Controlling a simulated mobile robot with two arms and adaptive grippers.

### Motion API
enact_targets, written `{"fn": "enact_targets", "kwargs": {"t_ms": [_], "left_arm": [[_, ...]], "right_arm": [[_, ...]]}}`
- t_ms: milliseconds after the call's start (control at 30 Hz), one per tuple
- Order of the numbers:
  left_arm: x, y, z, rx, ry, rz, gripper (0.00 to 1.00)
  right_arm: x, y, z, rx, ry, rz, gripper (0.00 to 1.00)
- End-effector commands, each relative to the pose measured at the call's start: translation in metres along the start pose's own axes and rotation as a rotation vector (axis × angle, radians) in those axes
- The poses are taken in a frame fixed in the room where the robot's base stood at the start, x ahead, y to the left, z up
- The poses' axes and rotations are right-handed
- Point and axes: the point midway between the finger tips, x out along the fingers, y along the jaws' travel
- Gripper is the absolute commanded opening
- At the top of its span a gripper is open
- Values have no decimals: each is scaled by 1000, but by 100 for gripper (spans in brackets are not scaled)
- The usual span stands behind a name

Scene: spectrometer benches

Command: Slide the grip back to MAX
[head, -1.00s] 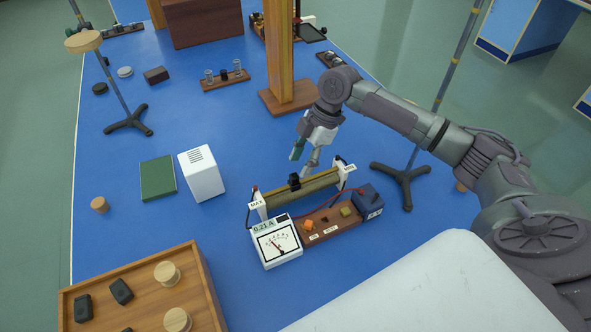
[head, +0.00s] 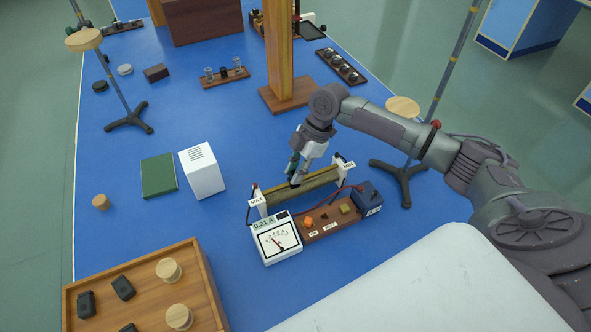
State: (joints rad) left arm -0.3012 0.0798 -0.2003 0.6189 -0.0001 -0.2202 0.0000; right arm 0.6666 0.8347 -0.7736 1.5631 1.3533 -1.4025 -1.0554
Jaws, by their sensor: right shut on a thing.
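The rheostat (head: 315,189) lies across the bench, with the MAX label (head: 255,202) on its left post and the MIN label (head: 348,166) on its right post. Its small black grip (head: 295,184) sits on the top rod, a little left of the middle, mostly hidden by my right gripper (head: 294,177). The right gripper reaches down from behind the rheostat and is shut on the grip. The meter (head: 276,241) in front reads 0.21 A. My left gripper is not in view.
A wooden post (head: 282,50) rises behind, and a stand (head: 403,171) is to the right.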

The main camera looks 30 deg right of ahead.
Motion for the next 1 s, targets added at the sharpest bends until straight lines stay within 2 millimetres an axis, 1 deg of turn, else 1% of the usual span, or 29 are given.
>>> {"fn": "enact_targets", "kwargs": {"t_ms": [267,367,500,633,767,1000], "left_arm": [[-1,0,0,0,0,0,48],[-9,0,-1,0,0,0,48],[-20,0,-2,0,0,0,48],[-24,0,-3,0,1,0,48],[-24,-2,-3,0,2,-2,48],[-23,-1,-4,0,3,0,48]], "right_arm": [[0,0,-2,-1,0,-1,0],[4,0,-17,-2,4,-3,0],[15,-1,-47,-4,7,-5,0],[24,0,-64,-2,4,-4,0],[28,0,-70,1,4,-1,0],[29,0,-70,-1,6,-2,0]]}}
